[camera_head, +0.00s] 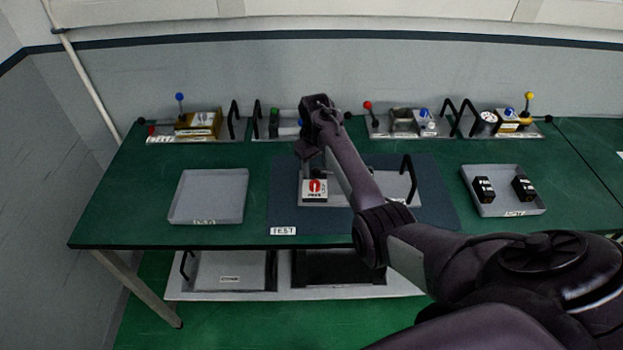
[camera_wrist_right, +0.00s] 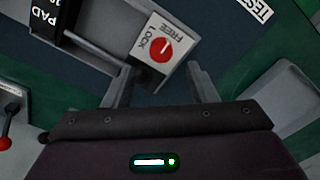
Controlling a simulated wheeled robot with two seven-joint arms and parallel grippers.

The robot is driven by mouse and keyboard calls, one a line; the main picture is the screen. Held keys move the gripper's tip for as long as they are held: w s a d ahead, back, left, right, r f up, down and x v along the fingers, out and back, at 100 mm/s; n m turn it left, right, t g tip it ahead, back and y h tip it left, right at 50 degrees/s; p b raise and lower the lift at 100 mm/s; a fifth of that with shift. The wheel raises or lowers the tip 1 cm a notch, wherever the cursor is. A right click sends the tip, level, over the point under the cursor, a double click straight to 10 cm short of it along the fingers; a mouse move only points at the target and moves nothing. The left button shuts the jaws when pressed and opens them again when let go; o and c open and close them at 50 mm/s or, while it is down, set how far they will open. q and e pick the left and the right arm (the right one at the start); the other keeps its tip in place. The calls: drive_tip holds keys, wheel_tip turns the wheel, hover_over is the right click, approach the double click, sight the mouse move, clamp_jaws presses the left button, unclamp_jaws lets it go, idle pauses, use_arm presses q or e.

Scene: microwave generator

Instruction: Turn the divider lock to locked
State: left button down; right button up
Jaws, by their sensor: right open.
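The divider lock is a red round knob (camera_head: 314,187) on a white plate, at the left part of the tray on the dark mat. In the right wrist view the red knob (camera_wrist_right: 161,50) sits on its plate with the words FREE and LOCK. I cannot clearly tell which word its white mark points to. My right gripper (camera_head: 316,168) hangs just behind and above the knob. I see no contact with the knob. My left gripper is out of view.
The grey tray (camera_head: 384,190) has a black handle at its right. An empty tray (camera_head: 207,206) lies to the left; another tray (camera_head: 511,207) with two black blocks lies to the right. Modules with levers line the back. Green tabletop (camera_head: 120,215) is clear at far left.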

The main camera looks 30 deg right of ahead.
sight(315, 183)
drive_tip(key=shift+w+r, duration=0.2)
drive_tip(key=shift+r, duration=0.1)
drive_tip(key=shift+s+f, duration=0.1)
drive_tip(key=shift+f, duration=0.3)
wheel_tip(315, 183, down, 7)
drive_tip(key=b, duration=0.6)
drive_tip(key=shift+r, duration=0.1)
drive_tip(key=shift+c, duration=0.3)
drive_tip(key=c, duration=0.9)
